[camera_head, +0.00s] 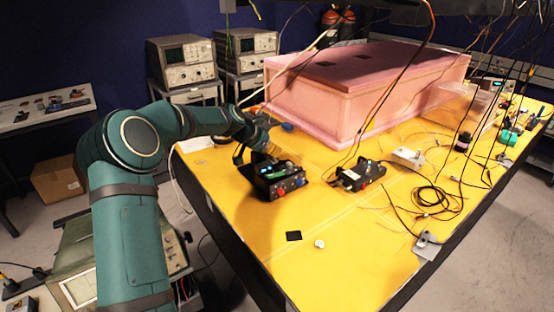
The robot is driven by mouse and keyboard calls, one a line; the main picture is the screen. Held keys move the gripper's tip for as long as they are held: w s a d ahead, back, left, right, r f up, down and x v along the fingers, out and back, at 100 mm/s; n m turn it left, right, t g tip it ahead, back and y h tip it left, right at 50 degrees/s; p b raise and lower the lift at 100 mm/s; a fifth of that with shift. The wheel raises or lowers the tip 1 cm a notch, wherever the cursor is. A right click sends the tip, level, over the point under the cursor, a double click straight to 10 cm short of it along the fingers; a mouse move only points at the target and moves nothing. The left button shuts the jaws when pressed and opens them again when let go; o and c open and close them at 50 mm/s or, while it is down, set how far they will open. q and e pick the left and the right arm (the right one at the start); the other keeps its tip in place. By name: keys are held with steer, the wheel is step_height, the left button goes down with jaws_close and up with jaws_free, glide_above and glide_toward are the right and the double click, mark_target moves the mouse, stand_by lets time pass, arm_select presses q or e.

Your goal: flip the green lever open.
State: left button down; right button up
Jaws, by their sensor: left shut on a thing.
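A black control box (281,185) with red and blue knobs on its front stands on the yellow table. A green part that looks like the lever (275,172) lies low across its top. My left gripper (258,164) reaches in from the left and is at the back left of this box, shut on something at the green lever. The fingertips are dark and small here, so the exact contact is hard to see. My right gripper is not in view.
A second black box (361,176) with lit green spots stands to the right. The large pink foam enclosure (325,105) is behind. Loose black cables (438,198) lie at right. The yellow table (345,260) is mostly bare in front, with a small black square (293,236).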

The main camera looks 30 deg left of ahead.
arm_select(q)
steer(key=v, duration=0.4)
steer(key=shift+w+d+r, duration=0.15)
steer(key=shift+w+r, duration=0.1)
steer(key=shift+r, duration=0.1)
